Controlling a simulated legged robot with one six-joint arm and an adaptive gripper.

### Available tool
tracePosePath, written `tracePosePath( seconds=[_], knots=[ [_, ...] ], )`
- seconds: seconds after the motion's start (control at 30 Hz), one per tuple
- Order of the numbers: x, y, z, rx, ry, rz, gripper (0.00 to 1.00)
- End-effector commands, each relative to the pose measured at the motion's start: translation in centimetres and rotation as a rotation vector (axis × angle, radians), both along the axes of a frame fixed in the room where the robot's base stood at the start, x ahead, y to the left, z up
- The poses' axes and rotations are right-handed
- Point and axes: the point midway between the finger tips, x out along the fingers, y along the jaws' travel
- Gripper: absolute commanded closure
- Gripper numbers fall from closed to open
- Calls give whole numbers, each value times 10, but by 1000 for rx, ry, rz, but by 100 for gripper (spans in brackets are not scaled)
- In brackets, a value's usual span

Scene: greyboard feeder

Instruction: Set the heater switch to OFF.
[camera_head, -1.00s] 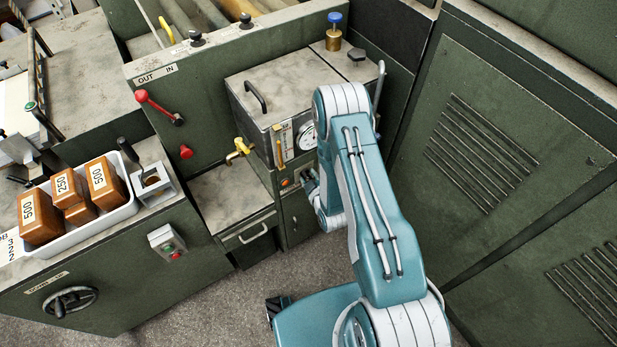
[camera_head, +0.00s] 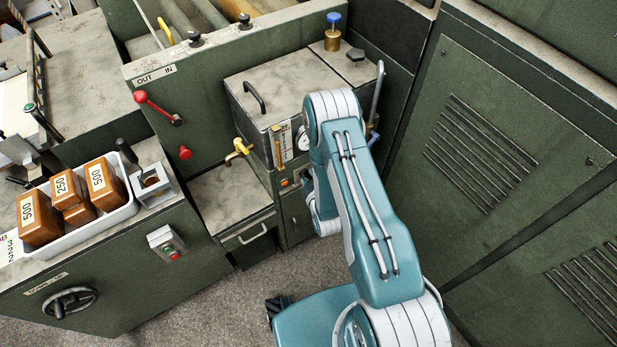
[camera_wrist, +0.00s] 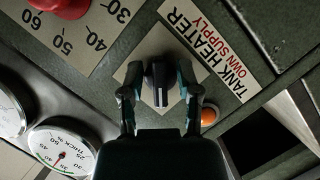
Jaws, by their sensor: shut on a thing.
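The heater switch (camera_wrist: 159,84) is a black knob on a pale diamond plate (camera_wrist: 143,56), beside a label reading TANK HEATER OWN SUPPLY (camera_wrist: 210,52). My gripper (camera_wrist: 160,96) has a finger on each side of the knob and is shut on it. The knob's ridge points roughly up and down in the wrist view. I cannot read any ON or OFF mark. An orange lamp (camera_wrist: 209,116) sits right of the fingers; it also shows in the head view (camera_head: 284,183). In the head view my arm hides the switch and most of the gripper.
A red dial knob (camera_wrist: 60,6) with a number scale is at the upper left of the wrist view, with a THICK % gauge (camera_wrist: 62,146) below. In the head view, a yellow tap (camera_head: 239,149) and red lever (camera_head: 156,105) stand left of my arm. Bare floor (camera_head: 200,310) lies in front.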

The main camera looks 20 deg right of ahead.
Motion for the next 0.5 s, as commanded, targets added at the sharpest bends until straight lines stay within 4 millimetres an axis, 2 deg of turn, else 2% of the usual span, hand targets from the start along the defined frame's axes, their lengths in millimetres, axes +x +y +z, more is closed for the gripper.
tracePosePath(
  seconds=[0.03,0.07,0.5],
  knots=[
    [0,3,1,0,-2,9,100],
    [0,3,1,0,-2,9,49],
    [-6,1,1,1,2,4,49]
  ],
)
